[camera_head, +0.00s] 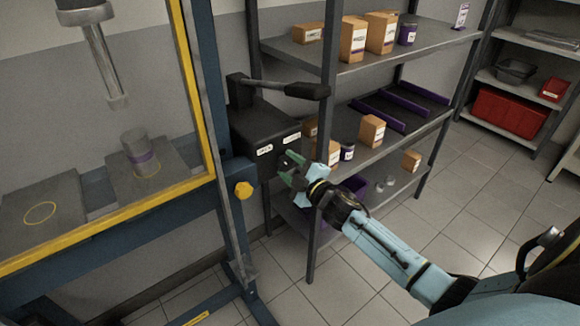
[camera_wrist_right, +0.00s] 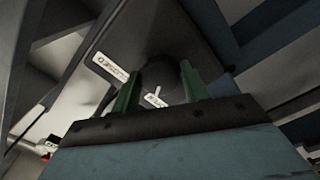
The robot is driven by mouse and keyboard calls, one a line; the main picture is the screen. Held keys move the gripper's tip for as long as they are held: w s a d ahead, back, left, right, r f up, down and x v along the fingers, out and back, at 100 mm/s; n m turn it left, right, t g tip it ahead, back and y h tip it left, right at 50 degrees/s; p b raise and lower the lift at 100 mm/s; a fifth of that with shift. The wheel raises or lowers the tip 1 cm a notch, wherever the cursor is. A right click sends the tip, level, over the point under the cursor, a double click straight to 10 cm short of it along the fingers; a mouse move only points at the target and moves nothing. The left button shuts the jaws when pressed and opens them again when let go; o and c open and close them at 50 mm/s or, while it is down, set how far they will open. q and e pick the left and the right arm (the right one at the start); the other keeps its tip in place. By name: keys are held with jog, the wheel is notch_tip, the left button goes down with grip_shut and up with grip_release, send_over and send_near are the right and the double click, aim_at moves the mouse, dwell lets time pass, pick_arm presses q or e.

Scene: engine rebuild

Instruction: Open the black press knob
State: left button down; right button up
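The black press knob (camera_wrist_right: 160,70) shows in the right wrist view as a dark round shape on the front of a black box. In the head view this box (camera_head: 262,128) is mounted beside the press frame, with two white labels (camera_head: 264,150) on its front and a long lever on top. My right gripper (camera_head: 287,167) is at the front of the box, just below the labels. In the right wrist view its two green fingers (camera_wrist_right: 161,78) are spread, one on either side of the knob. I cannot tell whether they touch it. My left gripper is not in view.
The blue and yellow press frame (camera_head: 203,95) stands at the left, with a metal cylinder (camera_head: 140,152) on its bed. A grey shelf (camera_head: 375,60) with boxes and jars stands close behind my right gripper. The tiled floor (camera_head: 480,190) at the right is mostly clear.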

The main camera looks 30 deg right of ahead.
jog(key=o, duration=0.3)
jog(key=s, duration=0.9)
jog(key=s+d+p, duration=0.1)
jog(key=s, duration=0.3)
jog(key=shift+s, duration=0.2)
jog(key=shift+f, duration=0.1)
jog(key=s+a+f+m+g+h, duration=0.1)
jog(key=s+f+m+g, duration=0.3)
jog(key=f, duration=0.7)
jog(key=s+f+m+g+h, duration=0.15)
jog(key=s+f, duration=0.35)
jog(key=f, duration=0.5)
jog(key=s+a+f+m+g, duration=0.1)
jog(key=s+f+m+g, duration=0.3)
jog(key=f, duration=0.7)
jog(key=s+a+f+g, duration=0.2)
jog(key=s+f, duration=0.2)
jog(key=s, duration=0.4)
jog(key=s+a+f+g, duration=0.3)
jog(key=s+f, duration=0.2)
jog(key=s, duration=0.4)
jog(key=s+a+f+m+g, duration=0.1)
jog(key=s+a+f+g, duration=0.1)
jog(key=s+f, duration=0.3)
jog(key=shift+s+a+g+y, duration=0.15)
jog(key=shift+s+y, duration=0.05)
jog(key=shift+s, duration=0.75)
jog(key=shift+s+a+g+y, duration=0.1)
jog(key=shift+s+a+y, duration=0.05)
jog(key=shift+s, duration=0.8)
